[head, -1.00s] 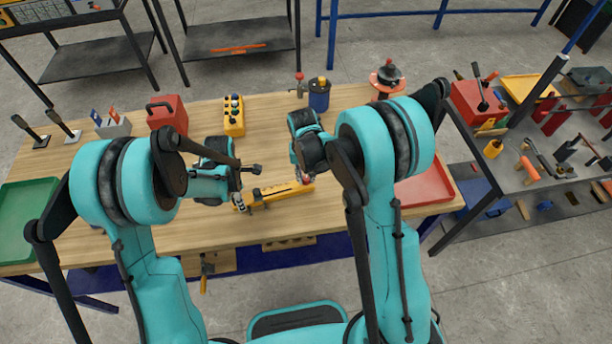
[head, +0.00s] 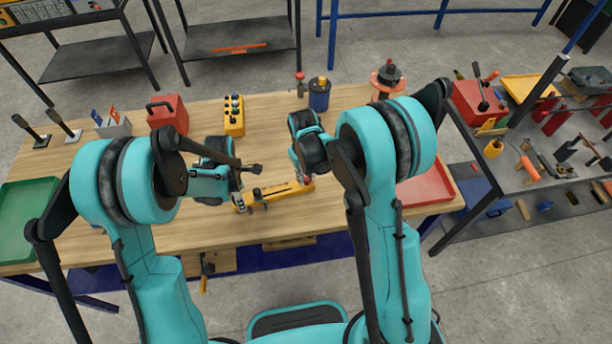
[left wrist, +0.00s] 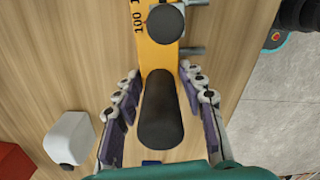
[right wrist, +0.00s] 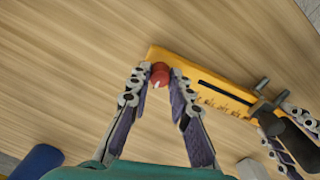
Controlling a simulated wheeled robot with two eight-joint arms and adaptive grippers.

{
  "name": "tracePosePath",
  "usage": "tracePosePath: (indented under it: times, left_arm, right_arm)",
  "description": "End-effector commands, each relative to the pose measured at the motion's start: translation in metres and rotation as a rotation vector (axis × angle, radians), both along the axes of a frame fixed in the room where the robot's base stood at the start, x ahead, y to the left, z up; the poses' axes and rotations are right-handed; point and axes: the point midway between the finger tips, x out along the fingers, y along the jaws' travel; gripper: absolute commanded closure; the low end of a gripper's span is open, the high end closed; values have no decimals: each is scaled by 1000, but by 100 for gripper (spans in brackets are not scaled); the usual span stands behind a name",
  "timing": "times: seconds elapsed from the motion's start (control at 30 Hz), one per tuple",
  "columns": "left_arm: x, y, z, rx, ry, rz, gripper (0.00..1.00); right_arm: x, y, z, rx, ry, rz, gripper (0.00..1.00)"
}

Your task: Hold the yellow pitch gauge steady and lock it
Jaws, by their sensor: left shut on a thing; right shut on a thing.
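The yellow pitch gauge (head: 280,194) lies on the wooden table, a flat bar with printed numbers and a dark slot in the right wrist view (right wrist: 205,85). My left gripper (left wrist: 163,85) is shut on the gauge's black handle (left wrist: 160,125); a round black knob (left wrist: 165,23) sits just beyond the fingers. My right gripper (right wrist: 159,76) has its fingertips on either side of the red knob (right wrist: 160,72) at the gauge's other end and is shut on it. In the head view my right gripper (head: 306,178) partly hides that end.
A yellow button box (head: 234,116), a red box (head: 168,113) and a blue canister (head: 319,95) stand behind the gauge. A green tray (head: 28,225) is at the left, a red tray (head: 428,184) at the right. The table in front of the gauge is clear.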

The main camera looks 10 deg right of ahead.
Motion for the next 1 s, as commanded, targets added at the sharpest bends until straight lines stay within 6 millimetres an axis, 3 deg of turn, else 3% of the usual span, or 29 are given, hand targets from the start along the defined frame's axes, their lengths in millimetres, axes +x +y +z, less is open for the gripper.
tracePosePath:
  times: [0.27,0.3,0.37,0.73,0.87,1.0]
  left_arm:
    - [1,1,0,2,-4,4,100]
    - [1,1,0,2,-3,4,100]
    - [1,1,0,2,-3,4,100]
    - [0,1,0,1,-1,2,100]
    - [0,0,0,1,-1,2,100]
    - [0,0,0,1,-1,2,100]
  right_arm:
    - [-2,0,-1,1,4,0,100]
    - [-2,0,-1,1,4,0,70]
    - [-2,0,-1,1,3,0,59]
    - [0,0,5,1,1,-1,59]
    - [-1,1,25,1,0,0,59]
    - [-1,2,56,1,1,0,59]
